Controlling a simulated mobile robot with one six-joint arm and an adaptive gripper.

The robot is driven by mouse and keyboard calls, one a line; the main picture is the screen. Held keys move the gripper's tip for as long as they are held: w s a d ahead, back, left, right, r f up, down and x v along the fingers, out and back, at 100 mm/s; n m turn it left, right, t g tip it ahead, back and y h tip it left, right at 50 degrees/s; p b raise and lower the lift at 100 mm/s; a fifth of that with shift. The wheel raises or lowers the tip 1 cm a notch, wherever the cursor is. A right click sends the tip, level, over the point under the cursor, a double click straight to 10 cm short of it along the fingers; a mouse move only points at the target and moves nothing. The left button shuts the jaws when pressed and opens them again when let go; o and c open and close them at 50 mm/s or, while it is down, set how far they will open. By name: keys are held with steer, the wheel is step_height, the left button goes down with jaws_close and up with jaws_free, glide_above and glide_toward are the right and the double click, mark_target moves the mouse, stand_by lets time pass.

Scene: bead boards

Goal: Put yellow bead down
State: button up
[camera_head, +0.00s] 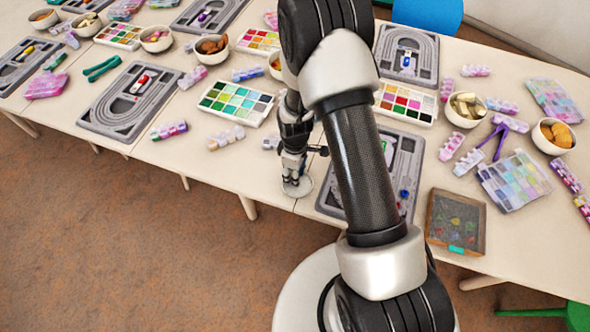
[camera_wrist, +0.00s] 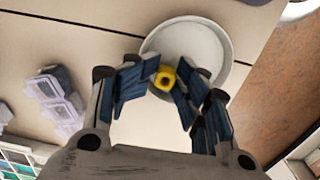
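The yellow bead (camera_wrist: 165,81) shows in the wrist view between the two fingertips, its hole facing the camera. My gripper (camera_wrist: 166,78) is closed on it, with a blue pad on each side. Beneath them is a shallow round white dish (camera_wrist: 203,42), and the bead appears over its near-left part. In the head view my gripper (camera_head: 293,172) points down over the same dish (camera_head: 303,190), near the table's front edge. The bead is too small or hidden there. I cannot tell how high it is above the dish.
A grey bead board (camera_head: 330,198) lies right of the dish, partly behind my arm. A palette of coloured compartments (camera_head: 237,102) and pale bead strips (camera_head: 226,138) lie to the left. A brown framed board (camera_head: 455,222) lies at the right. The table's front edge is close to the dish.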

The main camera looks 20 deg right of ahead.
steer(key=shift+s+f, duration=0.15)
steer(key=shift+s, duration=0.1)
steer(key=shift+r+p, duration=0.4)
steer(key=shift+r, duration=0.05)
steer(key=s+r+m+t+p, duration=0.1)
steer(key=s+r+m+p, duration=0.15)
steer(key=r, duration=1.45)
steer(key=s+r+m+t+p, duration=0.1)
steer(key=s+r+m+p, duration=0.15)
steer(key=r, duration=1.35)
steer(key=s+r+m+t, duration=0.1)
steer(key=s+r+m, duration=0.2)
steer(key=s+r, duration=0.2)
steer(key=s+r+m+t, duration=0.1)
steer(key=s+r, duration=0.4)
steer(key=s, duration=0.6)
steer(key=shift+m+t+b, duration=0.3)
steer(key=shift+m+b, duration=0.1)
steer(key=shift+m, duration=0.5)
steer(key=shift+d, duration=0.15)
